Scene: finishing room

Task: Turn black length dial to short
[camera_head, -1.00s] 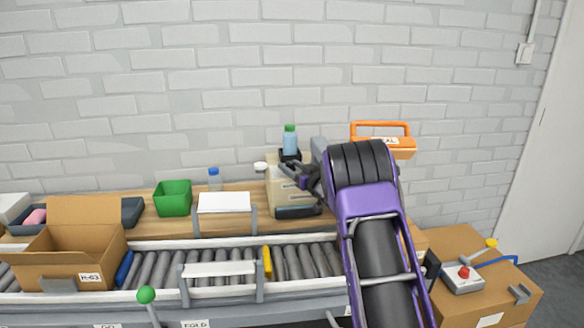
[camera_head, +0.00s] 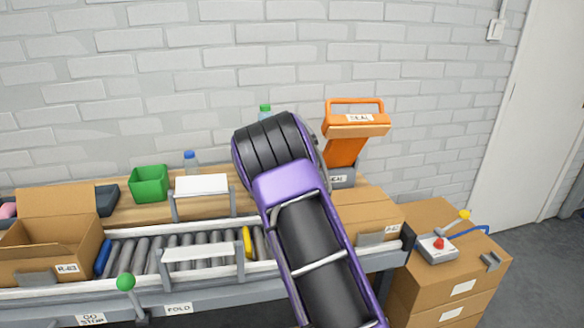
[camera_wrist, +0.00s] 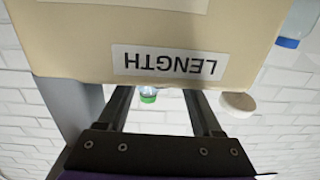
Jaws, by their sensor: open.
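The beige machine body (camera_wrist: 185,35) fills the top of the wrist view, which shows the scene upside down. Its white LENGTH label (camera_wrist: 170,63) is close to my gripper (camera_wrist: 155,92). My gripper's two dark fingers are spread apart with nothing held between them. The black length dial cannot be made out in either current view. In the head view, my purple and black arm covers the beige machine and my gripper.
A green-capped bottle (camera_wrist: 148,93) shows beyond the fingers, and a white round cap (camera_wrist: 238,104) beside the machine. The orange-handled sealer (camera_head: 350,135) stands right of my arm. A green bin (camera_head: 149,184), roller conveyor (camera_head: 200,230) and open carton (camera_head: 60,250) are left.

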